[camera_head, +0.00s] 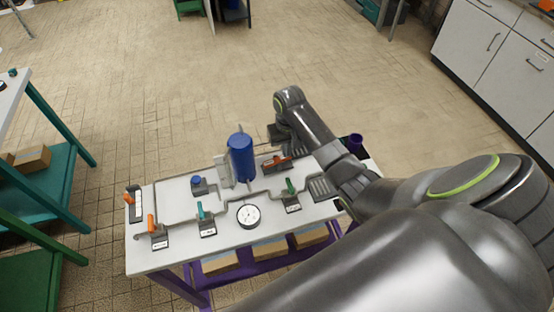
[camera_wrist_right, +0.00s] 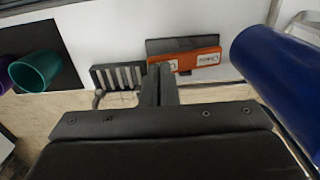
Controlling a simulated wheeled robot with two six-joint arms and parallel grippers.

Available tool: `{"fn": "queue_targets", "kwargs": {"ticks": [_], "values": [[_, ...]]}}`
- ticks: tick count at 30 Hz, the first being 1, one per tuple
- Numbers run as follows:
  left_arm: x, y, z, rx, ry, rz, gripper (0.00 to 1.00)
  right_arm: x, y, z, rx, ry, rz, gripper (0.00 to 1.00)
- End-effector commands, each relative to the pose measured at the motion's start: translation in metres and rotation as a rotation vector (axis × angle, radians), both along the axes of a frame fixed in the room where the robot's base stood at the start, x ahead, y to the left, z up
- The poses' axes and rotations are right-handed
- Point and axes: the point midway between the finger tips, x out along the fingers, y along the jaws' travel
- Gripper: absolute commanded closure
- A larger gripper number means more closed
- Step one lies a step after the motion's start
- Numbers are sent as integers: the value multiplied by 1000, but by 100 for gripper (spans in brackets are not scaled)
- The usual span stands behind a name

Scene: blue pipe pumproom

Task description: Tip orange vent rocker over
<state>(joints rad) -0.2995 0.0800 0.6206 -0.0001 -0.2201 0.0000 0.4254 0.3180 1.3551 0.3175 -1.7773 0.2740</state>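The orange vent rocker (camera_head: 277,163) sits on the far side of the white bench, just right of the blue cylinder (camera_head: 241,158). In the right wrist view the rocker (camera_wrist_right: 194,61) is an orange bar with white labels on a dark base, and it looks tilted. My right gripper (camera_head: 281,137) reaches over the far edge of the bench, beyond the rocker. In the wrist view its fingers (camera_wrist_right: 160,80) are together with nothing seen between them, in front of the rocker's left part. I cannot tell whether they touch it. My left gripper is not in view.
The white bench (camera_head: 170,254) carries a round gauge (camera_head: 248,214), a teal-handled valve (camera_head: 200,209), a green-handled valve (camera_head: 289,186) and orange handles (camera_head: 151,222) at left. The blue cylinder (camera_wrist_right: 278,75) stands close right in the wrist view. Teal cup (camera_wrist_right: 35,71) at left.

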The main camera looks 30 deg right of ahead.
Motion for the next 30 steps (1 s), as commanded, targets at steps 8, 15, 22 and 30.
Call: {"fn": "queue_targets", "kwargs": {"ticks": [8,15,22,30], "values": [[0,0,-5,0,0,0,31,-1,1,-11,1,2,0,100],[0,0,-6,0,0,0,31,0,1,-17,2,1,0,100],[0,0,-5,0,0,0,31,-1,1,-17,3,2,0,100],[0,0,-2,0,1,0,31,-1,1,-17,4,3,0,100]]}}
